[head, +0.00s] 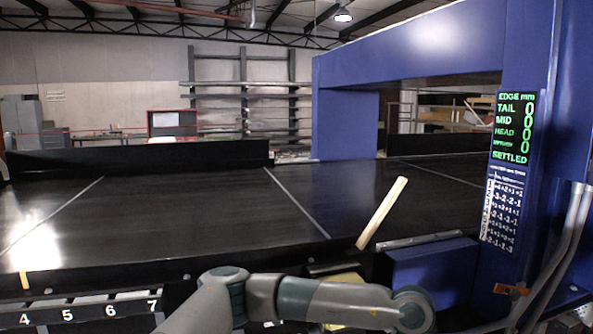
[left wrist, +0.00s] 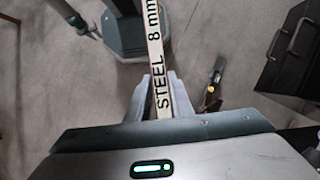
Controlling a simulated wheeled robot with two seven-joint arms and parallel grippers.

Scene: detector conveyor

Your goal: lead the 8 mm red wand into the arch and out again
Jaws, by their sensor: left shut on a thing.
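My left gripper (left wrist: 161,92) is shut on a pale cream wand (left wrist: 154,35) printed "STEEL 8 mm" in the left wrist view. The blue arch (head: 345,125) spans the belt on the right. My right gripper is not in view.
The black conveyor belt (head: 215,205) is clear, with pale cross lines. A display (head: 513,128) on the arch's near post reads zeros and "SETTLED". A numbered rack (head: 85,310) at lower left has a tan stick (head: 25,281) by it. Bent metal rails (head: 565,240) stand far right.

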